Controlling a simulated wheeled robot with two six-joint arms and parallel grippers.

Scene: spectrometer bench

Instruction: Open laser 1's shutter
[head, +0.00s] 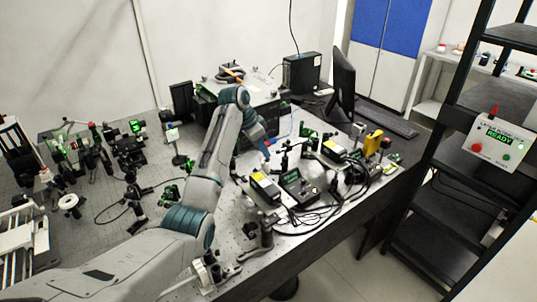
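Two grey laser-like boxes with yellow tops sit on the optical bench: a nearer one (265,187) and a farther one (334,151). I cannot read which is laser 1, and no shutter can be made out clearly. A dark control box (297,186) stands just right of the nearer one. My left arm reaches across the bench and bends down at its wrist. My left gripper (266,147) is small and partly hidden by the wrist, above the bench behind the nearer laser box; its fingers cannot be made out. My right gripper is out of view.
Optics and green-lit mounts (308,134) crowd the bench around the lasers. Black cables (305,220) loop along its front edge. A monitor (343,82) stands at the back right. A panel reading READY (497,140) hangs on the black rack (440,160) at right.

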